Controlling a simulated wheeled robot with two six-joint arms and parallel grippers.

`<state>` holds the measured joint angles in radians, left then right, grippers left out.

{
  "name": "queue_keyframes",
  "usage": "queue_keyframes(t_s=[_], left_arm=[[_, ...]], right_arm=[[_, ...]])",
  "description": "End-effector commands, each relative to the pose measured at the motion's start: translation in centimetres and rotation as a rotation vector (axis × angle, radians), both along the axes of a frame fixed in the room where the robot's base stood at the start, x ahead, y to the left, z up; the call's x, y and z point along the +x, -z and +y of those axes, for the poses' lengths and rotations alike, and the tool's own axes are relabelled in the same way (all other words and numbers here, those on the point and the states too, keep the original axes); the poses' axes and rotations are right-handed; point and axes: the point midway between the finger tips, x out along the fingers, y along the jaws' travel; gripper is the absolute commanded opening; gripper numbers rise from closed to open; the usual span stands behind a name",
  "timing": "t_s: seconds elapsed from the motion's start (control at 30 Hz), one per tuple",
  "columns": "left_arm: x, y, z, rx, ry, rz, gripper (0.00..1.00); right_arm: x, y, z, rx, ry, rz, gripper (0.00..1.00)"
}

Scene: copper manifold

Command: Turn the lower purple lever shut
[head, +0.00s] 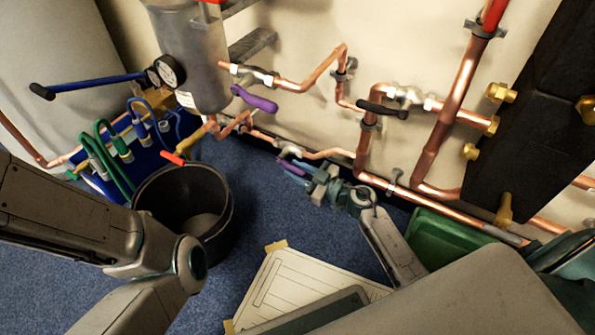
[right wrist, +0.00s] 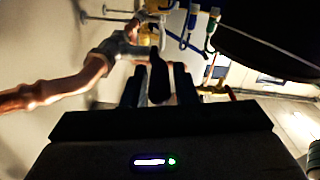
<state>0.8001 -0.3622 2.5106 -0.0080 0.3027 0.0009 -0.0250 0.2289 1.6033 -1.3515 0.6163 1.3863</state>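The lower purple lever (head: 291,168) is on the low copper pipe near the wall, partly hidden by my right gripper. My right gripper (head: 298,170) is at this lever, its fingers on either side of it. In the right wrist view, the lever (right wrist: 159,80) looks dark and stands between the two fingers (right wrist: 159,88). The fingers look apart, with narrow gaps beside the lever; I cannot tell whether either touches it. My left arm comes in from the left in the head view, but its gripper is out of view.
An upper purple lever (head: 255,99) and a black lever (head: 382,109) sit on the pipes above. A black bucket (head: 222,215) stands left of my right gripper. A green bin (head: 440,238) is at right, and a pale board (head: 290,285) lies on the blue floor.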

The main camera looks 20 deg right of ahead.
Motion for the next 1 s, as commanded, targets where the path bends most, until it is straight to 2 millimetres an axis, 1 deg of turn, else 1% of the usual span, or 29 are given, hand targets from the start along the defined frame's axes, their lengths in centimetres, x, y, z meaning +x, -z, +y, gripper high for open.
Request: queue_keyframes(t_s=[0.03, 0.1, 0.13, 0.27, 0.37, 0.47, 0.6, 1.0], left_arm=[[0.0, 0.0, 0.0, 0.0, 0.0, 0.0, 0.27], [0.0, 0.0, 0.0, 0.0, 0.0, 0.0, 0.27], [0.0, 0.0, 0.0, 0.0, 0.0, 0.0, 0.27], [0.0, 0.0, 0.0, 0.0, 0.0, 0.0, 0.27], [0.0, 0.5, 0.0, 0.0, 0.0, 0.0, 0.27], [0.0, 1.7, 0.0, 0.0, 0.001, 0.0, 0.27], [0.1, 4.0, 0.0, 0.001, 0.002, 0.001, 0.27], [0.2, 9.8, 0.0, 0.003, 0.007, 0.006, 0.27]], right_arm=[[0.0, 0.0, 0.0, 0.0, 0.0, 0.0, 0.15], [0.0, 0.0, 0.0, 0.0, 0.0, 0.0, 0.01], [0.0, 0.0, 0.0, 0.0, 0.0, 0.0, 0.0], [0.0, 0.0, 0.0, 0.0, 0.0, 0.0, 0.0], [0.0, 0.3, 0.0, 0.007, -0.001, -0.008, 0.0], [0.0, 0.9, 0.1, 0.029, -0.003, -0.035, 0.0], [0.0, 1.8, 0.1, 0.082, -0.004, -0.102, 0.0], [0.3, 3.4, 0.4, 0.249, -0.004, -0.315, 0.0]])
